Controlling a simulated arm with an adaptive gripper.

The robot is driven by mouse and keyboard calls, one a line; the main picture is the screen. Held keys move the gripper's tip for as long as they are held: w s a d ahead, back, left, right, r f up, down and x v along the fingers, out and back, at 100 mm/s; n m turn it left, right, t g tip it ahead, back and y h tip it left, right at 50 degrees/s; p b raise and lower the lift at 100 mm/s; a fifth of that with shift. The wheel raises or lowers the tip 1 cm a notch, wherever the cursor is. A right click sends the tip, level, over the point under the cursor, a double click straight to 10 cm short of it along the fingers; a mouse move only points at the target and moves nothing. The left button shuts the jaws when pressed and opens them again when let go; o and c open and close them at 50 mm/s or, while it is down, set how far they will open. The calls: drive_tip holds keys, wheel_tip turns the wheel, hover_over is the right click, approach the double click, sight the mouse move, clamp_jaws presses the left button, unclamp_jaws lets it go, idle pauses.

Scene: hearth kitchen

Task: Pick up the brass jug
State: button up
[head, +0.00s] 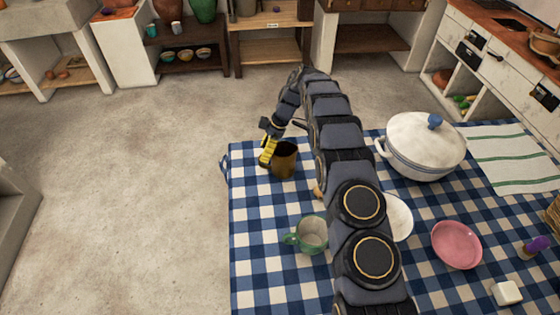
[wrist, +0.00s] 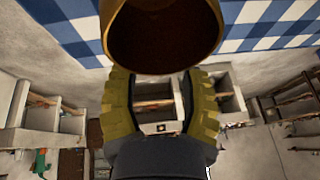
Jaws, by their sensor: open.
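The brass jug (head: 285,163) stands upright near the far left corner of the checked tablecloth. In the wrist view the jug (wrist: 163,8) fills the top middle, its dark open mouth facing the camera. My gripper (head: 267,152) is at the jug's left side in the head view, with yellow fingers pointing down. In the wrist view my gripper (wrist: 160,85) is open, one finger on each side of the jug's near edge. I cannot tell whether the fingers touch it. The jug's handle is not clearly visible.
A green mug (head: 312,235) stands nearer on the table (head: 258,270). A white lidded pot (head: 425,150), a partly hidden white plate (head: 399,217), a pink bowl (head: 457,245) and a striped towel (head: 510,160) lie to the right. Open floor (head: 150,190) lies left of the table.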

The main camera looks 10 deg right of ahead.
drive_tip(key=shift+x, duration=1)
clamp_jaws()
drive_tip(key=shift+s+r, duration=0.1)
drive_tip(key=shift+d+r, duration=0.1)
drive_tip(key=shift+r, duration=1.45)
drive_tip(key=s+d+r, duration=0.1)
drive_tip(key=s+r, duration=0.8)
drive_tip(key=s, duration=0.4)
drive_tip(key=shift+s+d+r, duration=0.35)
drive_tip(key=shift+d+r, duration=0.05)
